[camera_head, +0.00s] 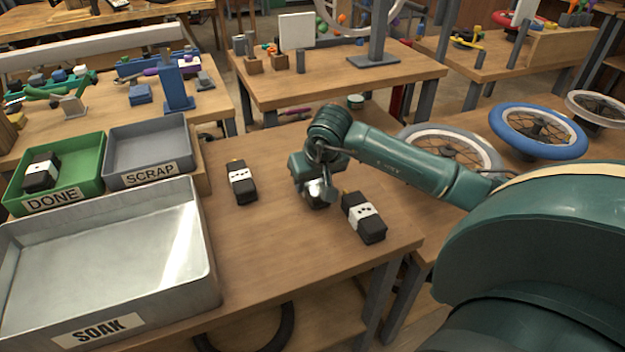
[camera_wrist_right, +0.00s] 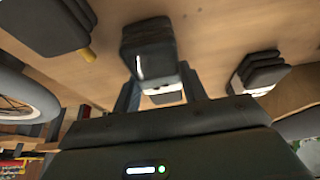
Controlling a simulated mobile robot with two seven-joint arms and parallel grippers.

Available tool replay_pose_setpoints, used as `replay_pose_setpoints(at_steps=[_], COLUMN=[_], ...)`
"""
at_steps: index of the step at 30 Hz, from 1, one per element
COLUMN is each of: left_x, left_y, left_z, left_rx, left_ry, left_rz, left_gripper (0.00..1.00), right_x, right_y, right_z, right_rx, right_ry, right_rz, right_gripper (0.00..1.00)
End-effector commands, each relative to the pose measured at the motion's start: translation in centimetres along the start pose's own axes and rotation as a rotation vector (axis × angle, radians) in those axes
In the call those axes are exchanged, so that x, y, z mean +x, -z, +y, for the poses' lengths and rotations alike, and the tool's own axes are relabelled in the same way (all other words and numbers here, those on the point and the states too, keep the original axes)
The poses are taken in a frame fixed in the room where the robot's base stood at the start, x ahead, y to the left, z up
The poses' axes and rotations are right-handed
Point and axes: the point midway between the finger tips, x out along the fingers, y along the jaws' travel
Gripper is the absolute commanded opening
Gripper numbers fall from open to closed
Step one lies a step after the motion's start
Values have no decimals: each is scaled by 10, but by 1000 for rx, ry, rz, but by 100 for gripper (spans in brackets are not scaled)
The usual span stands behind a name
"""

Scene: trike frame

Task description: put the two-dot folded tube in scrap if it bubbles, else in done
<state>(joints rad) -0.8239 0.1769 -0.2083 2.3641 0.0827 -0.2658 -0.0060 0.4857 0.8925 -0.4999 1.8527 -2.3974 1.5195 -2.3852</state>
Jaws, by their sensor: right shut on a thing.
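My right gripper (camera_head: 316,186) is shut on a dark folded tube. The green DONE bin (camera_head: 91,174) holds another folded tube (camera_head: 41,181). The grey SCRAP bin (camera_head: 152,146) looks empty. My left gripper is out of view.
A large metal SOAK tray (camera_head: 209,277) stands at the front left, its inside bright with reflections and no tube visible in it. The table (camera_head: 275,235) is bare between the tray and the right tube. Wheels (camera_head: 537,131) lie on a bench at the right.

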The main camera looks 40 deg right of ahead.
Motion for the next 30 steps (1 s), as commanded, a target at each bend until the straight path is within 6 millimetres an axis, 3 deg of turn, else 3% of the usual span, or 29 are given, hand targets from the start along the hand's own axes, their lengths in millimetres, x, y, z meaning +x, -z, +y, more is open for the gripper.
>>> replay_pose_setpoints(at_steps=[4,5,12,23,30], left_x=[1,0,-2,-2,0], left_y=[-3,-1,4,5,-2], left_z=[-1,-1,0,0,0], left_rx=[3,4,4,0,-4], left_ry=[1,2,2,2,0], left_rz=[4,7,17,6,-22], left_gripper=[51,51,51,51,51], right_x=[4,3,3,-5,-51], right_y=[-1,-1,-1,1,2], right_z=[0,0,0,0,1], right_rx=[0,0,0,-1,-2], right_ry=[-1,-1,0,0,-1], right_rz=[2,1,0,1,6], right_gripper=[12,44,64,64,64])
